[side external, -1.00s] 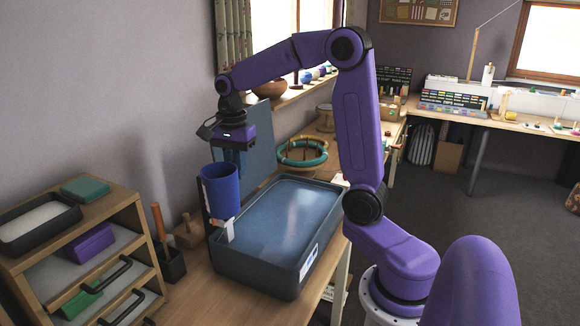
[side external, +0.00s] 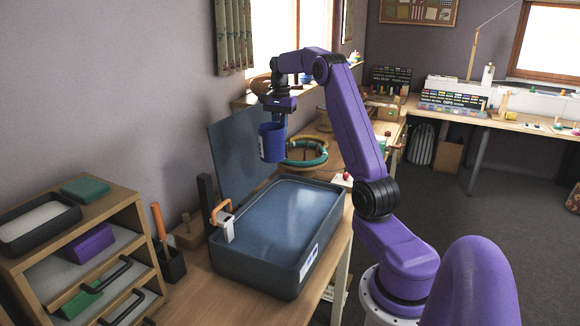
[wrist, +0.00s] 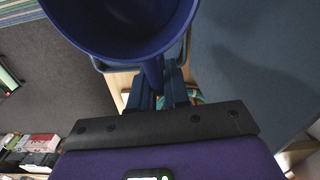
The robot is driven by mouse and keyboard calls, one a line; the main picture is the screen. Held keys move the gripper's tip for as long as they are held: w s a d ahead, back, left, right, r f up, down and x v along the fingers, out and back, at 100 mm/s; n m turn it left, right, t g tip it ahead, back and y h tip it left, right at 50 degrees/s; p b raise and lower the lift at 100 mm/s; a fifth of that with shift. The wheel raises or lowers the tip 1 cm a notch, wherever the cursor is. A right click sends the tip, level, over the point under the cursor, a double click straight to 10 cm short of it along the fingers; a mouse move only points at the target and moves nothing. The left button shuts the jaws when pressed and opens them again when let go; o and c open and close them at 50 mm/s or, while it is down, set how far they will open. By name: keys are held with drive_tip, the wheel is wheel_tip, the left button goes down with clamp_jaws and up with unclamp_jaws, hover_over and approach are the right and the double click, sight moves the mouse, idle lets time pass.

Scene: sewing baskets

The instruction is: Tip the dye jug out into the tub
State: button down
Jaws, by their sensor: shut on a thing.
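The dye jug (side external: 271,143) is a blue, cup-shaped vessel. It hangs close to upright in the air, above the back part of the tub in the side view. My gripper (side external: 280,116) is above it and shut on it. In the wrist view the jug's open mouth (wrist: 125,35) fills the top, with my gripper (wrist: 160,92) at its handle side. Its inside looks plain blue; I cannot tell the dye level. The tub (side external: 258,268) is a wide blue-grey bin on the wooden table, with a flat blue surface inside.
A blue lid panel (side external: 238,155) stands up behind the tub. An orange-handled clamp (side external: 226,218) sits at the tub's left rim beside a dark post (side external: 206,198). A drawer unit (side external: 85,240) stands at left. Ringed hoops (side external: 305,152) lie beyond the tub.

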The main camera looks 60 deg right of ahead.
drive_tip(key=s+d+f, duration=0.1)
drive_tip(key=s+d, duration=0.4)
drive_tip(key=d, duration=0.5)
wheel_tip(320, 180, down, 5)
drive_tip(key=shift+w+a+f, duration=0.1)
drive_tip(key=shift+w, duration=0.05)
drive_tip(key=s+a+r+t+h, duration=0.2)
drive_tip(key=a+r+h, duration=0.7)
drive_tip(key=r+h, duration=0.1)
drive_tip(key=shift+a+r+n+h, duration=0.3)
drive_tip(key=shift+r+n+h, duration=0.1)
drive_tip(key=shift+r, duration=0.45)
idle(1.2)
drive_tip(key=shift+s+a+r+t+h, duration=0.1)
drive_tip(key=shift+a+r+t+h, duration=0.15)
drive_tip(key=shift+a+t+h, duration=0.05)
drive_tip(key=shift+s+a+r+t+h+p, duration=0.15)
drive_tip(key=shift+a+r+h+p, duration=0.1)
drive_tip(key=shift+a+r+h, duration=0.3)
drive_tip(key=shift+s+a+r+t+h+p, duration=0.15)
drive_tip(key=shift+a+r+h+p, duration=0.15)
drive_tip(key=shift+a+h, duration=0.3)
idle(0.4)
